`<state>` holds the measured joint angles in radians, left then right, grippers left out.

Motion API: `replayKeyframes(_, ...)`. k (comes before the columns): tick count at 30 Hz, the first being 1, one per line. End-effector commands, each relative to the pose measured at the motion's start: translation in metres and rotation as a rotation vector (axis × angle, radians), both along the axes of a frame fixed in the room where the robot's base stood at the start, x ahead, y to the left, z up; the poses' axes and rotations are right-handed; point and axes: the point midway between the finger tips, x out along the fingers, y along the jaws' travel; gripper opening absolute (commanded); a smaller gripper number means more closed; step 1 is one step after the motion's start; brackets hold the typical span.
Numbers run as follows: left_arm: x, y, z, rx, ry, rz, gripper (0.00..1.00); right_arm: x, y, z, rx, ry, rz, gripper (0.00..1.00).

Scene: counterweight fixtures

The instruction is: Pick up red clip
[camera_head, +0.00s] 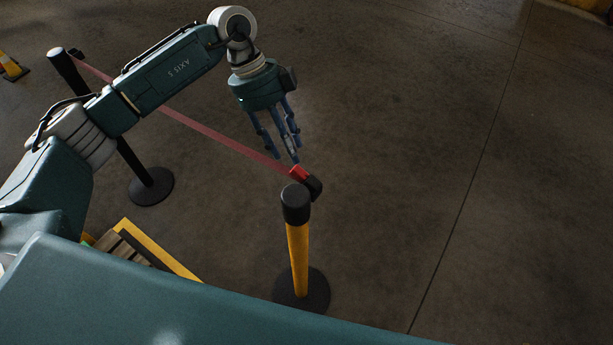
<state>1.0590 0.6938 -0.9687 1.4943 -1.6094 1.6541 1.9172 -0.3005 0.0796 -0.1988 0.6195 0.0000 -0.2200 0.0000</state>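The red clip (299,173) is at the end of a red belt (215,135), beside the black head of the yellow barrier post (298,245). My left gripper (289,154) reaches down from above, with its dark blue fingers extended and spread apart. Its fingertips show just above the clip in the picture. I cannot tell whether they touch it. Nothing is seen between the fingers. My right gripper is not in view.
A black post (133,160) on a round base holds the belt's other end at left. A wooden pallet (122,247) by a yellow floor line is at lower left. A traffic cone (11,68) is at far left. The floor at right is clear.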

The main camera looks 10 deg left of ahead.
Motion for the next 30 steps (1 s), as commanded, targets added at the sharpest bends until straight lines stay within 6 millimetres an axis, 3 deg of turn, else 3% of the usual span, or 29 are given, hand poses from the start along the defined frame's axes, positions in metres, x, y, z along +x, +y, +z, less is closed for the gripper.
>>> replayKeyframes(5, -0.007, -0.004, -0.022, -0.001, 0.007, 0.000, 0.39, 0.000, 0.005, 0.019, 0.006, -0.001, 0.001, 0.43)
replayKeyframes(9, -0.009, -0.011, -0.040, -0.002, 0.004, -0.003, 0.39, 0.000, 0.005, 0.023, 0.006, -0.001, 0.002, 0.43)
replayKeyframes(18, -0.009, -0.012, -0.048, -0.001, 0.000, -0.002, 0.39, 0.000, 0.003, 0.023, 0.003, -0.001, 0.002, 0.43)
replayKeyframes(24, -0.008, -0.012, -0.047, -0.001, 0.000, -0.001, 0.01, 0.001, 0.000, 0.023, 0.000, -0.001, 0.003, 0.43)
replayKeyframes(30, -0.007, -0.012, -0.047, -0.002, -0.003, 0.001, 0.00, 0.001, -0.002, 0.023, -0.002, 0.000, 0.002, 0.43)
